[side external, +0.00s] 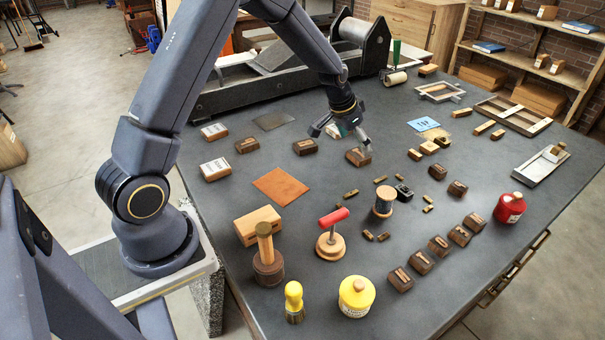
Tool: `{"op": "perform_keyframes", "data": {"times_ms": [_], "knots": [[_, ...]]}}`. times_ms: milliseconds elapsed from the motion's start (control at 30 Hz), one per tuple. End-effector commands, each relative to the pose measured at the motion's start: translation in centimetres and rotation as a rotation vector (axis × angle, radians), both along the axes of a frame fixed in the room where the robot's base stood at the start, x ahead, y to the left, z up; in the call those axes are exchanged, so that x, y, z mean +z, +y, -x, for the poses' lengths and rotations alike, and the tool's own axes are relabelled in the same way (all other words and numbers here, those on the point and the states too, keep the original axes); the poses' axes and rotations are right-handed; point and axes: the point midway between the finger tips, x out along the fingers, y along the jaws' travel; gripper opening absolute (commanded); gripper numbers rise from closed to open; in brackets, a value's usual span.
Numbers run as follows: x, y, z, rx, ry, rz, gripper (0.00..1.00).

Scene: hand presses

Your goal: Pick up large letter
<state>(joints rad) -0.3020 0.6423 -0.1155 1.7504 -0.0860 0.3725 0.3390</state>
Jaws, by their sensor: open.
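My gripper (341,136) is open above the back middle of the table, fingers pointing down. A pale object (334,131) shows between or behind the fingers; I cannot tell what it is. A large dark wooden letter block (358,157) lies just below the right fingertip, apparently apart from it. Two similar large blocks lie to its left, a near one (305,147) and a farther one (247,145). More dark letter blocks form a slanting row at the right front, including one block (438,245). The letter faces are too small to read.
A printing press (280,75) stands behind the gripper. A red-handled tool (332,232), spool (384,201), mallet (266,260), yellow jar (356,296) and red bottle (509,208) stand toward the front. Bare table lies around the brown sheet (280,187).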

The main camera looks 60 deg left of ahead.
Motion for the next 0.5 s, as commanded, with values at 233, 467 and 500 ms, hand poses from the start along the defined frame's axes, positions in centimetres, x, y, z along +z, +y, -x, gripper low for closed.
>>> {"op": "perform_keyframes", "data": {"times_ms": [233,467,500], "knots": [[-3.5,-0.1,-1.6,0.000,0.003,0.001,0.92],[-4.2,-0.1,-2.0,0.000,0.000,0.000,0.92],[-4.2,-0.1,-2.0,0.000,0.000,0.000,0.92]]}}
